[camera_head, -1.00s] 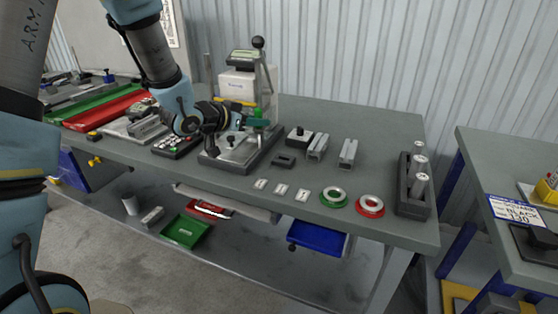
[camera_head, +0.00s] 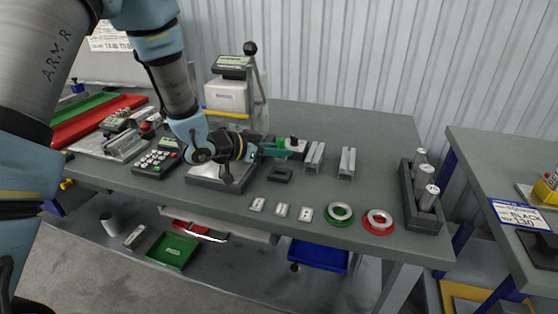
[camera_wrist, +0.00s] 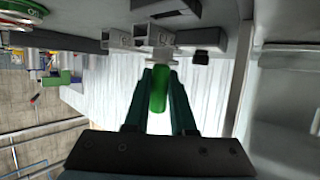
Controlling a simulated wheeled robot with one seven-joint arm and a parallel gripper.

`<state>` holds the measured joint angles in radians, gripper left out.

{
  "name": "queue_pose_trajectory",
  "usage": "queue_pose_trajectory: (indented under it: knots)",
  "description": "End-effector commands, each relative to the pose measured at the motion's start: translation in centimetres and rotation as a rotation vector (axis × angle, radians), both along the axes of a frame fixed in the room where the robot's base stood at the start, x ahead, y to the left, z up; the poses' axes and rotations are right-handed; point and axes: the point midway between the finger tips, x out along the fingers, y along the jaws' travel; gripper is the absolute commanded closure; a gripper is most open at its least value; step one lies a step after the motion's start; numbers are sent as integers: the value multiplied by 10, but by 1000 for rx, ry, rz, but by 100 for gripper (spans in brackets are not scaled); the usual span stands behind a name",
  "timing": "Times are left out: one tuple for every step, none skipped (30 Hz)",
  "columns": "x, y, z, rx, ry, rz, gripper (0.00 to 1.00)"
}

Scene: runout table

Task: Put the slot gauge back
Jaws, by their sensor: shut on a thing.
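My gripper (camera_head: 268,151) is shut on the green handle of the slot gauge (camera_head: 286,143), above the middle of the table. In the wrist view the green handle (camera_wrist: 158,90) stands between the two fingers of my gripper (camera_wrist: 160,78), with a pale metal end (camera_wrist: 161,54) beyond it. A dark block with a slot (camera_head: 280,174) lies on the table just below and right of my gripper. A second dark block behind the gauge is mostly hidden; I cannot tell whether the gauge touches it.
Two grey channel pieces (camera_head: 346,163) stand right of the gauge. Small metal plates (camera_head: 281,210), a green ring (camera_head: 340,214) and a red ring (camera_head: 378,221) lie along the front. A rack of cylinders (camera_head: 424,198) stands at right. A lever press (camera_head: 235,98) stands behind my arm.

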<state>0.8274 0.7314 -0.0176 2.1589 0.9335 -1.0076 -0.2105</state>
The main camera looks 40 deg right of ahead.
Motion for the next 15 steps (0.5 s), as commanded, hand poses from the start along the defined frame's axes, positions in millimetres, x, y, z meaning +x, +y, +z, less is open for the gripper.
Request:
queue_pose_trajectory:
  knots:
    - [0,0,-6,3,3,0,100]
    - [0,1,-11,4,4,1,100]
    - [0,1,-16,4,2,1,100]
    - [0,0,-20,3,3,2,100]
    - [0,0,-24,3,3,2,100]
    - [0,0,-28,3,2,1,100]
    - [0,0,-31,3,2,0,100]
    - [0,0,-33,2,1,-1,100]
    - [0,0,-35,1,1,0,100]
    - [0,0,-36,1,1,0,100]
    - [0,0,-37,1,1,0,100]
    - [0,0,-37,0,1,0,100]
    - [0,0,-37,0,0,1,100]
    - [0,0,-37,0,0,1,100]
    - [0,0,-37,0,0,1,100]
